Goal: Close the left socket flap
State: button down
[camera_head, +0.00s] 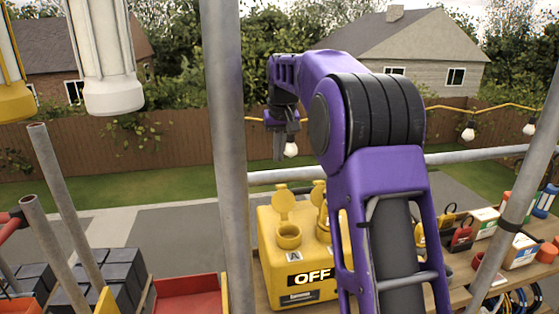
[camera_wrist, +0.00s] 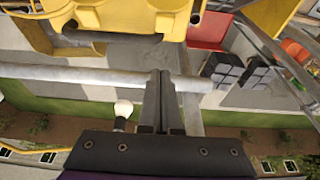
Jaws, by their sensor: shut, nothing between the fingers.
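The yellow socket box (camera_head: 300,268) stands on a wooden bench, with an "OFF" display and a letter "A" on its front. Its left socket (camera_head: 289,236) has a round yellow flap (camera_head: 283,200) standing up, open. A second flap (camera_head: 319,195) also stands up to the right, partly hidden by my arm. My gripper (camera_head: 279,158) points down above and seemingly beyond the left flap, apart from it. In the wrist view my gripper (camera_wrist: 161,74) is shut and empty, with the yellow box (camera_wrist: 125,20) at the top edge.
A scaffold pole (camera_head: 226,150) stands just left of the box, and a horizontal rail (camera_head: 285,175) runs behind it. A red tray (camera_head: 190,294) and dark blocks (camera_head: 120,270) lie left. Small tools and boxes (camera_head: 487,215) crowd the bench at right. A string of bulbs (camera_head: 467,132) hangs behind.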

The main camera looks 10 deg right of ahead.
aim_at(282, 202)
jog(key=x, duration=0.9)
jog(key=shift+s+f, duration=0.1)
jog(key=s, duration=0.1)
jog(key=s+r, duration=0.1)
jog(key=s, duration=0.1)
jog(key=shift+s+r, duration=0.35)
jog(key=shift+s+b, duration=0.1)
jog(key=shift+b, duration=0.55)
